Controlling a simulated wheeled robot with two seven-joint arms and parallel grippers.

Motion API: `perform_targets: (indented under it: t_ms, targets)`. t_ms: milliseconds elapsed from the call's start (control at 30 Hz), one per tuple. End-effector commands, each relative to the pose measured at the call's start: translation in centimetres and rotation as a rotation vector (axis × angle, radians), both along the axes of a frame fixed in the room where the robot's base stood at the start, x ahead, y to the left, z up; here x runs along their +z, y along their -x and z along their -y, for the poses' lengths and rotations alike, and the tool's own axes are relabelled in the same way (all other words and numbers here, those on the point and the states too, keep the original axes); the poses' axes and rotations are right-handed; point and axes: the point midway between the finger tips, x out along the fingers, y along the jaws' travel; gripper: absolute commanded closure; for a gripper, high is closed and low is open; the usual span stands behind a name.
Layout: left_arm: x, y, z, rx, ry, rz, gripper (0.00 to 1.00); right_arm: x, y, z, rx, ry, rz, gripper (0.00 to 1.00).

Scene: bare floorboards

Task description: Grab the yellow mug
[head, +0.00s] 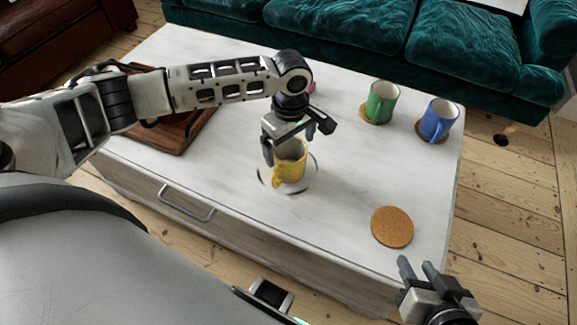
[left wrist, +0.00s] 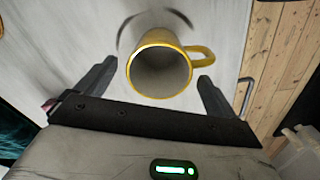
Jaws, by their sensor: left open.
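The yellow mug (head: 291,167) stands upright on the white table, inside a thin dark ring marked on the top. My left gripper (head: 290,143) is open and points down just above and around the mug. In the left wrist view the mug (left wrist: 160,72) shows its open, empty mouth between the two spread fingers (left wrist: 155,88). Its handle points right in that view, near the right finger. I cannot tell whether a finger touches it. My right gripper (head: 422,273) is beyond the table's front right edge, with its fingers apart and nothing between them.
The white table (head: 340,215) carries a cork coaster (head: 392,227) at the front right. A green mug (head: 382,103) and a blue mug (head: 438,121) stand on coasters at the back right. A brown tray (head: 178,135) lies left, partly behind my left arm. A teal sofa (head: 460,55) stands behind.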

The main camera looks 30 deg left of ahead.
Motion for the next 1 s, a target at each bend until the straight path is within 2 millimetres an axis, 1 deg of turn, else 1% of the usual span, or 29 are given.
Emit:
perform_targets:
  t_ms: [167,267,367,433,533,767,800,867,900,967,1000]
  targets:
    - [-1.4,0.0,0.0,0.0,0.0,-0.001,0.06,-0.5,-0.2,-0.4,0.01,-0.004,-0.006,0.64]
    - [-3.0,0.0,0.0,0.0,-0.002,-0.001,0.06,-1.4,-0.1,-0.6,0.015,-0.008,-0.018,0.64]
    - [-4.5,0.0,0.0,0.0,-0.001,-0.001,0.06,-2.7,-0.1,-0.8,0.021,-0.006,-0.041,0.64]
    - [-5.3,0.0,0.0,0.0,-0.001,-0.001,0.06,-2.9,-0.2,-0.8,0.023,-0.008,-0.041,0.64]
    - [-5.8,0.0,0.0,-0.001,-0.001,0.0,0.06,-2.7,-0.5,-0.9,0.025,-0.012,-0.031,0.64]
    - [-5.8,0.0,0.0,-0.001,0.0,0.001,0.06,-2.2,-0.7,-1.0,0.024,-0.017,-0.018,0.64]
    - [-5.8,0.0,0.0,-0.001,0.0,0.001,0.17,-2.1,-0.7,-1.0,0.025,-0.016,-0.016,0.64]
    - [-5.8,0.0,0.0,-0.001,-0.001,0.001,0.34,-2.1,-0.7,-1.0,0.025,-0.016,-0.015,0.64]
    - [-5.8,0.0,0.0,-0.001,0.0,0.001,0.45,-2.1,-0.7,-1.0,0.025,-0.016,-0.015,0.64]
    - [-5.8,0.0,0.0,-0.001,0.0,0.001,0.62,-2.1,-0.7,-0.9,0.026,-0.015,-0.015,0.64]
    - [-5.8,0.0,0.0,-0.001,0.0,0.0,0.63,-2.1,-0.7,-0.9,0.026,-0.015,-0.016,0.64]
